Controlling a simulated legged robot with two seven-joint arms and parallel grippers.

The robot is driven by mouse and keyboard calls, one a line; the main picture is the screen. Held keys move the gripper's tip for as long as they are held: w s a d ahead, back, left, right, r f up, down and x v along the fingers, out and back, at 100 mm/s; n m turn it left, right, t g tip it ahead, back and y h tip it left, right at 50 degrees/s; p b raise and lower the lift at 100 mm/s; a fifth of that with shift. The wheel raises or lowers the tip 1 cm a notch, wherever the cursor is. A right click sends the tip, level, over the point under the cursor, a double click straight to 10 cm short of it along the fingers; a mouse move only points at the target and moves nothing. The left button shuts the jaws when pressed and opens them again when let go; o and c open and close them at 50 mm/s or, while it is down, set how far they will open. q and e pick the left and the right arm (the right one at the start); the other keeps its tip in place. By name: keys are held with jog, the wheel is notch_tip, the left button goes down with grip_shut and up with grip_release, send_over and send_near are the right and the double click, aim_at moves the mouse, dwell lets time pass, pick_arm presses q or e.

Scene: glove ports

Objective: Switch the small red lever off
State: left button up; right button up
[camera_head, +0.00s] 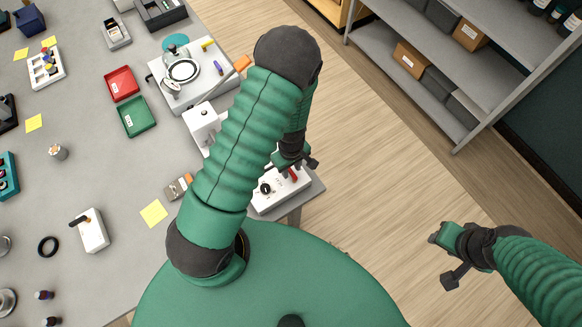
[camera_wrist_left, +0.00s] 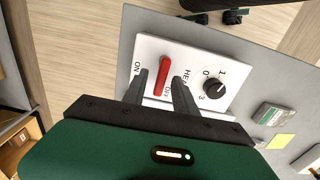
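The small red lever (camera_wrist_left: 164,72) stands on a white control box (camera_wrist_left: 208,61) in the left wrist view. "ON" is printed to its left and "OFF" near its lower right end; I cannot tell which setting it is in. My left gripper (camera_wrist_left: 161,77) is open, with one dark finger on each side of the lever's lower end; contact is not clear. In the head view the white box (camera_head: 267,203) sits at the table corner, and the lever (camera_head: 293,175) shows just below my left gripper (camera_head: 298,162). My right gripper (camera_head: 446,257) is open and empty over the floor.
A black knob (camera_wrist_left: 214,87) with numbers sits beside the lever on the same box. The grey table (camera_head: 120,180) carries trays, a yellow note (camera_head: 153,213) and a white switch box (camera_head: 94,231). A shelf rack (camera_head: 420,80) stands at upper right, beyond clear floor.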

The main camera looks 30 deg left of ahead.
aim_at(291, 170)
pick_arm(q)
notch_tip(291, 170, up, 17)
jog(key=p, duration=0.1)
jog(key=shift+f, duration=0.15)
jog(key=shift+w, duration=0.1)
dwell(0.4)
